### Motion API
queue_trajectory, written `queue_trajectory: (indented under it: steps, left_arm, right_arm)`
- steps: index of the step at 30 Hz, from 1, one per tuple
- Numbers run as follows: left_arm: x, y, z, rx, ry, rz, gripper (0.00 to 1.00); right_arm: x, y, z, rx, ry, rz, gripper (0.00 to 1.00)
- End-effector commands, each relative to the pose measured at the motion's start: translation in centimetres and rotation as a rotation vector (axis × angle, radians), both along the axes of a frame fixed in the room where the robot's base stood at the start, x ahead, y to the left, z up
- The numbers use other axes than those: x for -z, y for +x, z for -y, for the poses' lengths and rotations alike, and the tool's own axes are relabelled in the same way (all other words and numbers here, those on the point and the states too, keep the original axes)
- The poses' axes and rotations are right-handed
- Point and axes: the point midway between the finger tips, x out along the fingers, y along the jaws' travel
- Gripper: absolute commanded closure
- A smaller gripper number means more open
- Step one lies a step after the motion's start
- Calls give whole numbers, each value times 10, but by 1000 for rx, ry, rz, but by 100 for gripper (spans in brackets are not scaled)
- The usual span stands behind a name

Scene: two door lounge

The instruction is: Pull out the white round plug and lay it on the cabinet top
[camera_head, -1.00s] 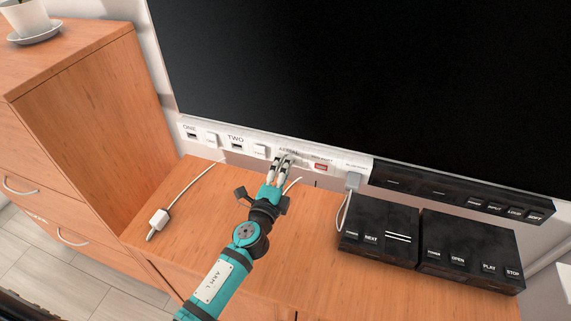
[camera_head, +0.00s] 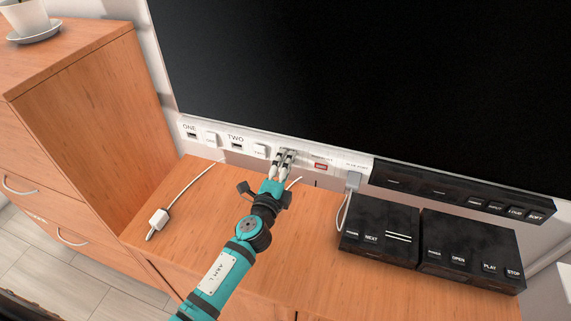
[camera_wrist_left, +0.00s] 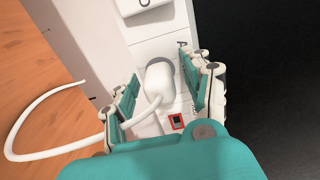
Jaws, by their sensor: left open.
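The white round plug (camera_wrist_left: 160,82) sits at the white wall panel in the left wrist view, its white cable (camera_wrist_left: 45,154) curving off to the left. My left gripper (camera_head: 287,154) is open, with its fingers reaching the panel. In the left wrist view one finger is on each side of the plug; I cannot tell whether they touch it. In the head view the fingers hide the plug, and a bit of its cable (camera_head: 294,183) shows beside them. The wooden cabinet top (camera_head: 185,225) lies below the panel. My right gripper is not in view.
A grey plug (camera_head: 353,181) with a cable stands in the panel to the right. Two black boxes (camera_head: 380,232) (camera_head: 470,250) occupy the right of the cabinet top. A white connector (camera_head: 159,218) on a cable lies at the left. The screen (camera_head: 370,80) hangs above the panel.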

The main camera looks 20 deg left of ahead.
Motion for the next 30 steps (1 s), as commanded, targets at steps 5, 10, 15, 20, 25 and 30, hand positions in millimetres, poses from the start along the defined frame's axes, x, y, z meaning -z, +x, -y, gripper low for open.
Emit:
queue_trajectory:
  steps: [5,10,15,20,25,30]
  left_arm:
    - [0,0,0,0,0,0,50]
    - [0,0,0,0,0,0,50]
    - [0,0,0,0,0,0,50]
    - [0,0,0,0,0,0,63]
    - [0,0,0,0,0,0,85]
    - [0,0,0,0,0,0,100]
  right_arm:
    - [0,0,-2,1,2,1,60]
    - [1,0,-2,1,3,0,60]
    - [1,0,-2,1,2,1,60]
    - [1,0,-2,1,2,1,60]
    - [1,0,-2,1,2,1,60]
    - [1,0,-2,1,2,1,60]
